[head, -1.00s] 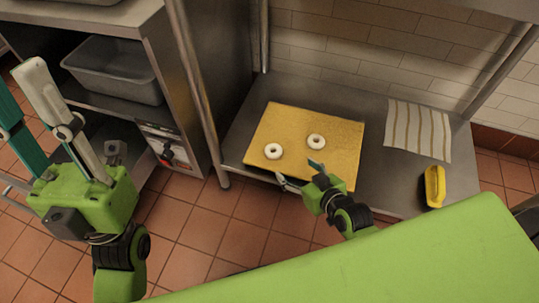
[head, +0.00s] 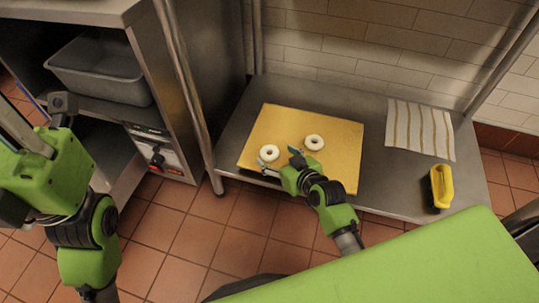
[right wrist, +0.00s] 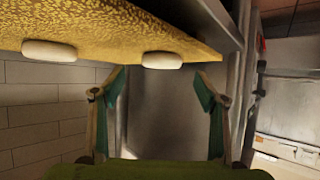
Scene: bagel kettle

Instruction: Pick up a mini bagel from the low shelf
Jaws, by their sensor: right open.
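Two white mini bagels lie on a yellow board on the low steel shelf (head: 390,205): the left bagel (head: 269,153) and the right bagel (head: 314,142). My right gripper (head: 279,158) is open and empty at the board's front edge, close to the left bagel. In the right wrist view the picture is upside down; one bagel (right wrist: 162,60) appears just beyond and between the open fingers (right wrist: 160,88), and another bagel (right wrist: 50,51) is off to the left. My left gripper (head: 20,128) is at the left edge, its fingertips cut off by the frame.
The yellow board (head: 340,165) has bare room around the bagels. A striped cloth (head: 420,130) and a yellow brush (head: 440,187) lie to the right on the shelf. A steel post (head: 180,75) and a cabinet holding a grey bin (head: 100,72) stand at left.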

